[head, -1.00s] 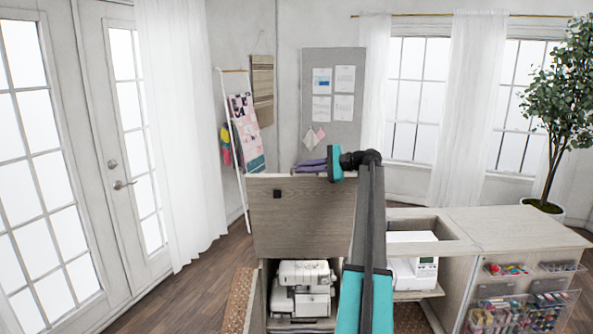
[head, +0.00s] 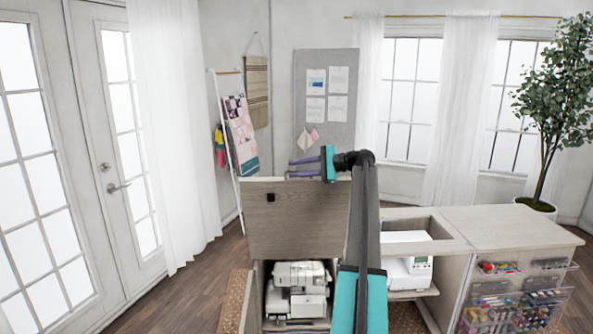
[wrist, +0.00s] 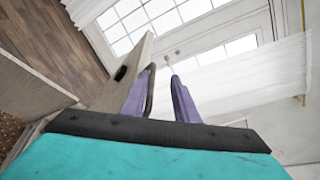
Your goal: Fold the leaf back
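The leaf (head: 310,225) is a grey-brown wood panel standing upright at the left of the sewing cabinet (head: 475,212), with a small black knob (head: 270,197) near its upper left. In the wrist view the leaf (wrist: 122,72) is seen edge-on, left of my fingers. My gripper (head: 290,168) is at the leaf's top edge, its purple fingers pointing left and spread apart. In the wrist view my gripper (wrist: 160,72) shows an empty gap between the fingers. The left finger is close beside the leaf; I cannot tell if they touch. My arm hides the leaf's right edge.
A white serger (head: 298,290) sits in the cabinet below the leaf. A white sewing machine (head: 408,268) sits in the opening to the right. Clear bins (head: 515,310) hang at the right end. Open floor (head: 180,300) lies to the left.

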